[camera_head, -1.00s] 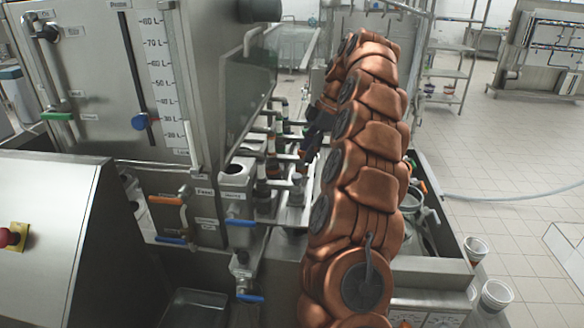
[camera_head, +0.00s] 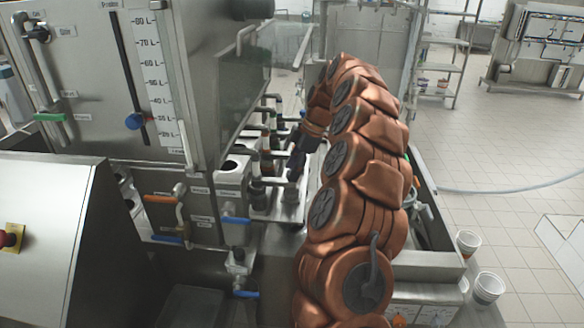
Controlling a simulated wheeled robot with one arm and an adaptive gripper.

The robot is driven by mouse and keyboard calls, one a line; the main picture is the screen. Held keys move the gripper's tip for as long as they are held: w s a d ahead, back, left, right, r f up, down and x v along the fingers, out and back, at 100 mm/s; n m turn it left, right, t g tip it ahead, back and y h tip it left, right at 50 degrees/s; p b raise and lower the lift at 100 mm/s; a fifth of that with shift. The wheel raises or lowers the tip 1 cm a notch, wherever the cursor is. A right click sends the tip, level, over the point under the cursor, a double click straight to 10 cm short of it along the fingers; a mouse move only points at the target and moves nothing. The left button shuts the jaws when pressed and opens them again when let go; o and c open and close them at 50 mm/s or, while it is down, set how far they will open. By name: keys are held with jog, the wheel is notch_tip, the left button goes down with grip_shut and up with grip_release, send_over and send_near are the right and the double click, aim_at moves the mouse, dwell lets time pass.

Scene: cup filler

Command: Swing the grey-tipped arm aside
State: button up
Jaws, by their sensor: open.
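A row of small swing arms with pale pipes and coloured or dark tips (camera_head: 264,150) stands on the filler, left of my gripper. A grey-tipped piece (camera_head: 291,190) stands at the near end of this row; I cannot tell for sure that it is the task's arm. My gripper (camera_head: 295,170) is dark and small in view, at the end of my copper-coloured arm. It is just above and beside that grey piece; whether they touch is not clear. The jaws look empty and open, though their tips are hard to make out. My arm hides what lies right of them.
The filler's steel tank (camera_head: 215,75) rises close on the left. Valves with blue handles (camera_head: 236,219) and an orange handle (camera_head: 158,198) stick out in front.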

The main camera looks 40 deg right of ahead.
jog(key=shift+f, duration=0.2)
grip_shut()
dwell(0.5)
jog(key=shift+a, duration=0.15)
